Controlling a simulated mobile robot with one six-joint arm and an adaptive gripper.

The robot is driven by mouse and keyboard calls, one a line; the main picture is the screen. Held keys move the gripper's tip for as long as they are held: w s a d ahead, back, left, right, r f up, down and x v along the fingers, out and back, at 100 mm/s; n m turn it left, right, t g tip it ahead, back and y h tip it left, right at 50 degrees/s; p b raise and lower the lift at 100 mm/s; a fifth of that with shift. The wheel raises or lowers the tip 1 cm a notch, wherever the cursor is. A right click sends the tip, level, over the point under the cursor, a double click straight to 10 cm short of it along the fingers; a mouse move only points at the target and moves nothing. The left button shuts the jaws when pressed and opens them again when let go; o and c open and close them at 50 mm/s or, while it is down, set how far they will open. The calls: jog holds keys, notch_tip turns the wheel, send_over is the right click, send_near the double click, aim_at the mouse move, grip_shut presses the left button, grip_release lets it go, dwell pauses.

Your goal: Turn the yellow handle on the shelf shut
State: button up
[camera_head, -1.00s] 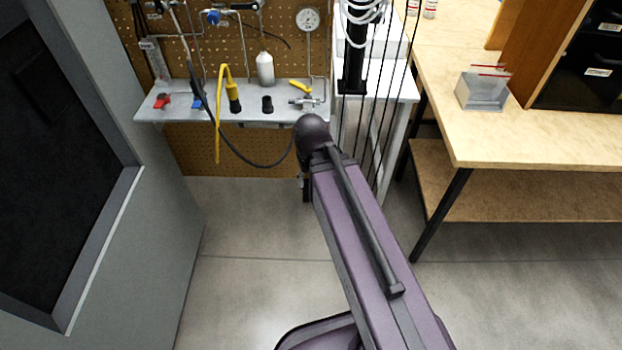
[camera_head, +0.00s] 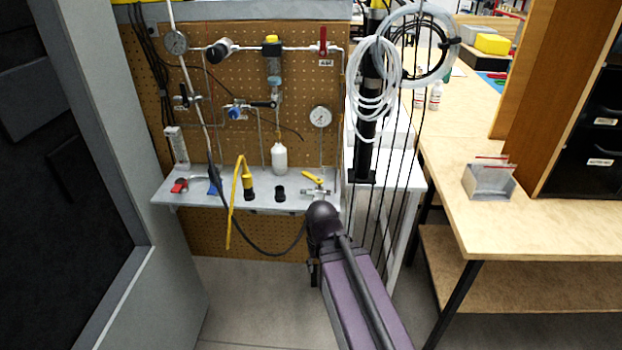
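The yellow handle (camera_head: 313,177) is a small lever on a silver valve (camera_head: 316,192) at the right end of the grey shelf (camera_head: 180,197). It lies slanted, its left end farther back than its right. My purple arm reaches up from the bottom of the view, and its dark rounded joint is just in front of the shelf's right end, below the valve. The small dark part hanging under that joint may be my gripper (camera_head: 313,272). Its fingers cannot be made out, and it is below the shelf, apart from the handle.
A red-handled valve (camera_head: 180,186), a yellow plug with its cable (camera_head: 247,184), a black fitting (camera_head: 280,193) and a white bottle (camera_head: 279,158) stand along the shelf. A pegboard (camera_head: 240,80) with pipes and gauges rises behind. A grey cabinet is left, a wooden table (camera_head: 470,225) right.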

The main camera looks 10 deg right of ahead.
notch_tip(320, 180, up, 21)
jog(key=w+p, duration=0.2)
jog(key=p, duration=1.7)
notch_tip(320, 180, up, 12)
jog(key=n+p, duration=0.7)
jog(key=p, duration=0.6)
send_over(308, 174)
jog(key=shift+f, duration=0.15)
jog(key=shift+s, duration=0.1)
jog(key=shift+f+b, duration=0.2)
jog(key=shift+b, duration=0.25)
notch_tip(308, 174, down, 13)
jog(key=b, duration=1.3)
jog(key=shift+f, duration=0.2)
grip_shut()
